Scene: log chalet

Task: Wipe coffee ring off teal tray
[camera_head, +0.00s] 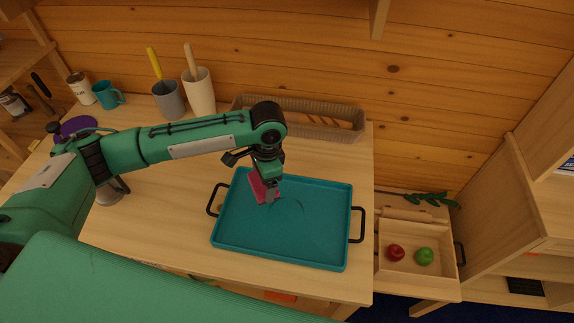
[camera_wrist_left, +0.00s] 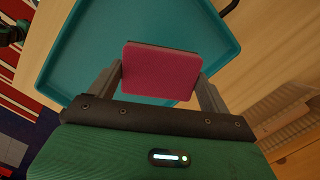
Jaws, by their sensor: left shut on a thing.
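The teal tray (camera_head: 318,238) with black side handles lies flat on the wooden table. A faint dark ring (camera_head: 287,212) shows on its floor, partly behind the gripper. My left gripper (camera_head: 268,197) is over the upper left part of the tray. It is shut on a pink-red sponge (camera_head: 257,187), which also shows between the fingers in the left wrist view (camera_wrist_left: 160,72). The sponge is low over the tray floor, close to the ring; I cannot tell whether it touches. The tray also shows in the left wrist view (camera_wrist_left: 85,55). My right gripper is not in view.
A wicker basket (camera_head: 345,117) with bread stands behind the tray. A grey cup (camera_head: 169,101), a white cup (camera_head: 199,93) and a teal mug (camera_head: 108,95) stand at the back left. A wooden crate (camera_head: 440,270) with a red and a green fruit is at the right.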

